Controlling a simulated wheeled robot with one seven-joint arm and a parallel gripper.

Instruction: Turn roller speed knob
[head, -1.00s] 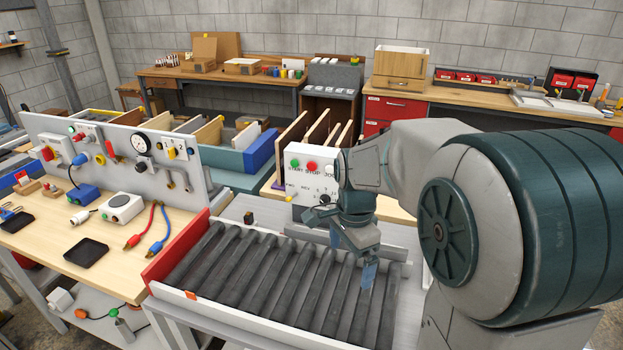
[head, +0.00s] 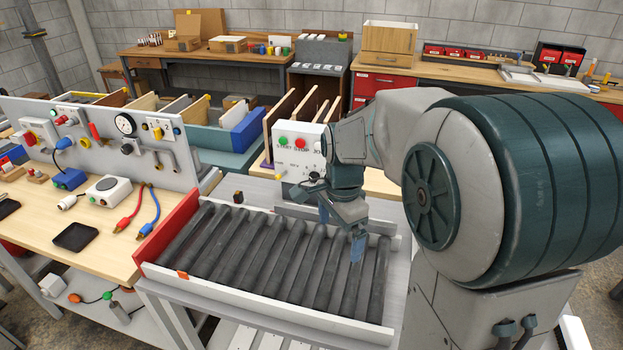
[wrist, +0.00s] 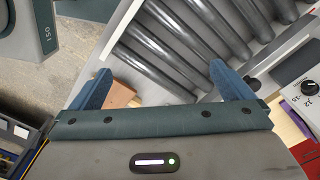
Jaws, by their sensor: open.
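The white control box (head: 293,150) stands behind the roller conveyor (head: 268,309), with green and red buttons and printed labels. My arm covers its right part. A dark knob (head: 314,177) shows low on its face, beside my wrist. In the wrist view a black knob (wrist: 308,87) with printed numbers sits on a white panel at the right edge, outside my fingers. My gripper (head: 340,230) hangs over the rollers, in front of the box. Its blue fingers (wrist: 160,70) are spread and apart from the knob.
The conveyor has a red end wall (head: 168,232) and a pale front rail. A small dark block (head: 238,197) sits behind the rollers. At left is a bench with a gauge panel (head: 95,150) and cables. In the wrist view an orange-brown piece (wrist: 118,94) shows beside the left finger.

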